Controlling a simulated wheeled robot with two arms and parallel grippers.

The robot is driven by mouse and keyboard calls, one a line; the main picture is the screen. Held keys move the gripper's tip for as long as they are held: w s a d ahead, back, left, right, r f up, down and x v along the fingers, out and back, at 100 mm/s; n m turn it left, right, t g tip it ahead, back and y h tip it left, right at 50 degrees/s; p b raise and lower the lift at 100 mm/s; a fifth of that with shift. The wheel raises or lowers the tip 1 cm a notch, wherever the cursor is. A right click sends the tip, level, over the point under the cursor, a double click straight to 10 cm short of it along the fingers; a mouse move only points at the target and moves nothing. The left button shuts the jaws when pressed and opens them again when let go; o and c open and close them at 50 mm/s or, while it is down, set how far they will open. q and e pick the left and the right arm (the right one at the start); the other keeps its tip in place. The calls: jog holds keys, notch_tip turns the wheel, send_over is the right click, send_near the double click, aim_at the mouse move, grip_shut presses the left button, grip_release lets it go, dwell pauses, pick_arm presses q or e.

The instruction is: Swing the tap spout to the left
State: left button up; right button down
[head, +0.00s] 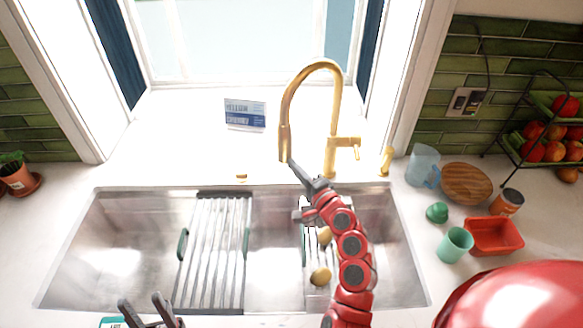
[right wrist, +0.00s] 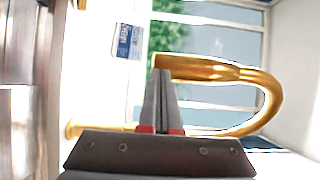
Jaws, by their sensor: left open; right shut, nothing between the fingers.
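The gold tap (head: 335,115) stands behind the sink. Its high arched spout ends in a downward nozzle (head: 285,140) to the left of the tap's upright. My right gripper (head: 294,165) is shut and empty, its fingertips at the nozzle's lower end. In the right wrist view, the shut fingertips (right wrist: 160,76) meet the edge of the gold spout (right wrist: 205,70); I cannot tell if they press on it. My left gripper (head: 145,308) is open and empty at the front edge, far from the tap.
The steel sink (head: 100,235) holds a drying rack (head: 213,250) and round yellowish items (head: 320,276). A blue-white sign (head: 245,115) stands left of the tap.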

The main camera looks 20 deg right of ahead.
aim_at(285, 161)
jog(key=shift+r, duration=0.1)
dwell(0.3)
jog(key=w+a, duration=0.1)
jog(key=w+a+b, duration=0.1)
jog(key=w, duration=0.1)
jog(key=shift+w, duration=0.1)
jog(key=shift+d, duration=0.1)
